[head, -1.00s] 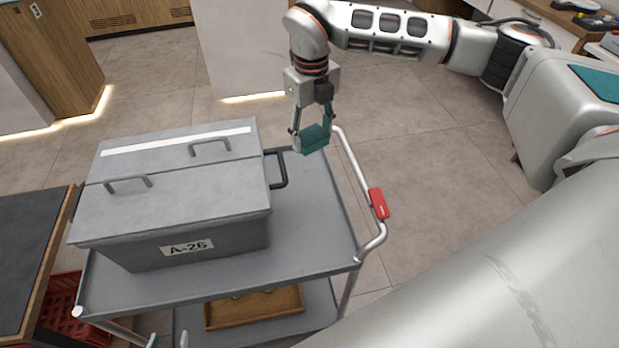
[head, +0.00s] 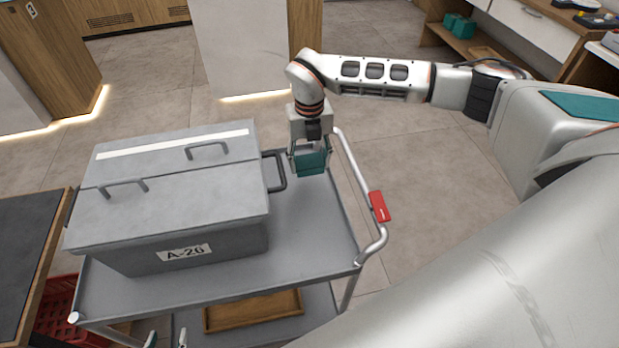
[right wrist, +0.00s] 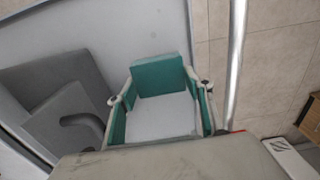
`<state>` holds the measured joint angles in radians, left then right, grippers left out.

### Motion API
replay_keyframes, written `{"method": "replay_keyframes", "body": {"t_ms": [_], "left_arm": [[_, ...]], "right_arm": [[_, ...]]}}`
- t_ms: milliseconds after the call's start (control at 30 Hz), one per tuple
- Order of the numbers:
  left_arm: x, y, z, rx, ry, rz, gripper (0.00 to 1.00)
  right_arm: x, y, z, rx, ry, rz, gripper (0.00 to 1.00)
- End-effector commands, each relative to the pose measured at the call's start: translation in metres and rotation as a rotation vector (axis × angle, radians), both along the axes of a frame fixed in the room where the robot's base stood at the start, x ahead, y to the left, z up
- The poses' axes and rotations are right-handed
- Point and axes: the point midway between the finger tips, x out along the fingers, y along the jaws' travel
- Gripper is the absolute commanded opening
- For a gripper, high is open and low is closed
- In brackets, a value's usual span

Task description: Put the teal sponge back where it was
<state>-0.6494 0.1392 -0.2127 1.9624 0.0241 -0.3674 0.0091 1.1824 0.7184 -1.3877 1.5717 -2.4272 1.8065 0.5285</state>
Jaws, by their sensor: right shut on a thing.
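The teal sponge (head: 311,163) is between the fingertips of my right gripper (head: 309,156), which is shut on it. In the head view it is over the far right part of the grey cart top (head: 310,240), right of the lidded box. I cannot tell whether it touches the cart. In the right wrist view the sponge (right wrist: 157,74) shows at the ends of the teal-lined fingers. My left gripper (head: 167,341) shows only its fingertips at the bottom edge, apart with nothing visible between them.
The grey lidded box (head: 185,225) labelled A-26 fills the cart's left side. The cart's handle rail with a red part (head: 379,206) runs along the right. A wooden tray (head: 252,311) is on the lower shelf. Teal items (head: 459,26) stand on a far shelf.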

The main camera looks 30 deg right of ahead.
Motion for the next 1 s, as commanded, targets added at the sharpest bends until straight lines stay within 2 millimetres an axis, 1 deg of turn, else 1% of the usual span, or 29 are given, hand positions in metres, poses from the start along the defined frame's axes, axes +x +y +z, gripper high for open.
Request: {"method": "replay_keyframes", "body": {"t_ms": [33,100,367,600,667,900,1000], "left_arm": [[0.000,0.000,0.000,0.001,0.001,0.000,0.40],[-0.001,0.000,-0.001,0.002,0.003,0.000,0.40],[-0.001,0.000,-0.001,0.002,0.003,0.000,0.40],[-0.001,0.000,-0.001,0.002,0.003,0.000,0.40],[-0.001,0.000,-0.001,0.002,0.003,0.000,0.40],[0.000,0.000,0.000,0.001,0.001,0.000,0.40],[0.000,0.000,0.000,0.000,-0.001,-0.001,0.40]], "right_arm": [[-0.001,0.001,-0.010,0.001,0.004,0.000,0.31],[-0.001,0.001,-0.020,0.001,0.003,0.000,0.31],[0.000,0.000,-0.037,0.000,0.001,0.000,0.31],[-0.001,0.001,-0.070,0.001,0.002,0.001,0.31],[0.000,0.001,-0.073,0.000,0.001,0.001,0.31],[0.000,0.000,-0.073,0.000,0.000,0.001,0.31],[0.000,0.000,-0.076,0.000,0.000,0.001,0.31]]}}
